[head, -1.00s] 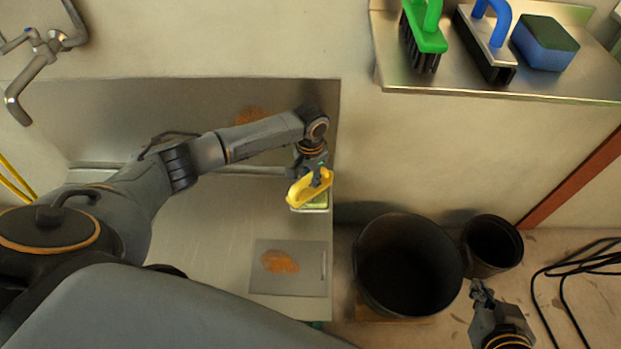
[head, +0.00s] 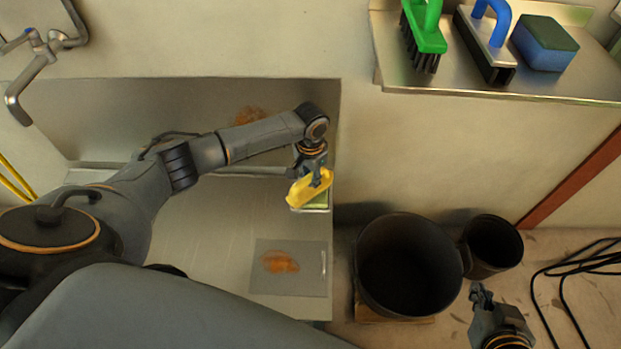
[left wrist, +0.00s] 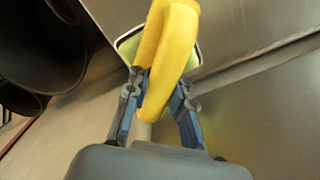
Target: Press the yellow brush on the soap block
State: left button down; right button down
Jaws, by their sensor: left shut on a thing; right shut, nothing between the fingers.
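The yellow brush (head: 304,189) is in my left gripper (head: 319,178), which is shut on it near the right end of the metal counter. The brush also shows in the left wrist view (left wrist: 172,48), between the fingers of the gripper (left wrist: 158,105). The soap block (head: 318,203) is pale green, in a small dish under the brush, and mostly hidden by it. Its green edge shows in the left wrist view (left wrist: 130,46). I cannot tell whether brush and soap touch. My right gripper (head: 481,293) is shut and empty, low at the right, beside the dark bins.
A grey board (head: 290,286) with an orange-brown stain lies on the counter (head: 215,235). Another stain (head: 248,115) is at the back. A large dark bin (head: 408,222) and a smaller one (head: 493,246) stand right. A wall shelf (head: 450,90) holds brushes and a sponge.

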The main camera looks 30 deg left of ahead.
jog(key=shift+s+d+f+g+h+p, duration=0.2)
jog(key=shift+s+d+f+g, duration=0.15)
jog(key=shift+s+f+g, duration=0.35)
jog(key=shift+s+d+f+g+h+p, duration=0.1)
jog(key=shift+s+d+f+g+p, duration=0.2)
jog(key=shift+s, duration=0.6)
dwell(5.6)
